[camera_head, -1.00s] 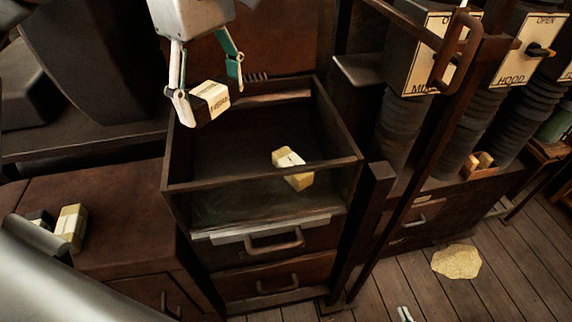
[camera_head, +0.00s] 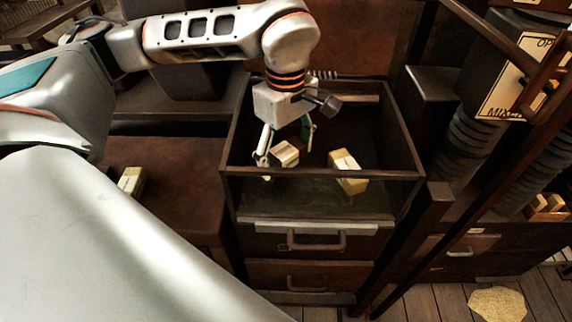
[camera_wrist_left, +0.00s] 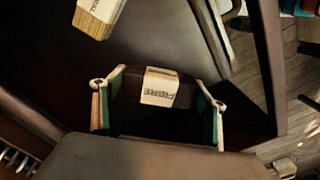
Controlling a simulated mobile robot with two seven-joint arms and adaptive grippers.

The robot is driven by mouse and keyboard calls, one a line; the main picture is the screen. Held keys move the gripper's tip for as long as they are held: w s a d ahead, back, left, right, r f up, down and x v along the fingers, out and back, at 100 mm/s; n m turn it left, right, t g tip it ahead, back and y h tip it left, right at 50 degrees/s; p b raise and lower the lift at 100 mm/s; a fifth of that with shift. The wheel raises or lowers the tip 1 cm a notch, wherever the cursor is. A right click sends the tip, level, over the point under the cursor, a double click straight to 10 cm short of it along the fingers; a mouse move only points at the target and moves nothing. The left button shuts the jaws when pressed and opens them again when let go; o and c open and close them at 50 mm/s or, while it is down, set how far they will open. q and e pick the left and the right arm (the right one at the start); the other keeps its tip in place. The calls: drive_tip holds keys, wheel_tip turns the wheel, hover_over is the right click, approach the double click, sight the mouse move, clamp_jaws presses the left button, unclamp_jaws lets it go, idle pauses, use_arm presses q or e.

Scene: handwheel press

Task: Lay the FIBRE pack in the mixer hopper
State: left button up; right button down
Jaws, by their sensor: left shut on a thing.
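Whether the pack touches the box floor I cannot tell. A second, yellowish pack (camera_head: 347,172) lies in the box to the right; a labelled pack (camera_wrist_left: 100,14) also shows at the top of the left wrist view. My right gripper is not in view.
The box has raised walls and a front rail, with drawers (camera_head: 315,242) below. Another pack (camera_head: 131,181) sits on the brown cabinet (camera_head: 185,180) at left. A lever panel marked MIX (camera_head: 515,75) and a dark post (camera_head: 425,220) stand at right.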

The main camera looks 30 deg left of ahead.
sight(286, 167)
use_arm(q)
drive_tip(key=shift+f, duration=1.85)
drive_tip(key=shift+f, duration=0.2)
drive_tip(key=o, duration=1.1)
wheel_tip(286, 167, up, 12)
drive_tip(key=shift+r, duration=0.2)
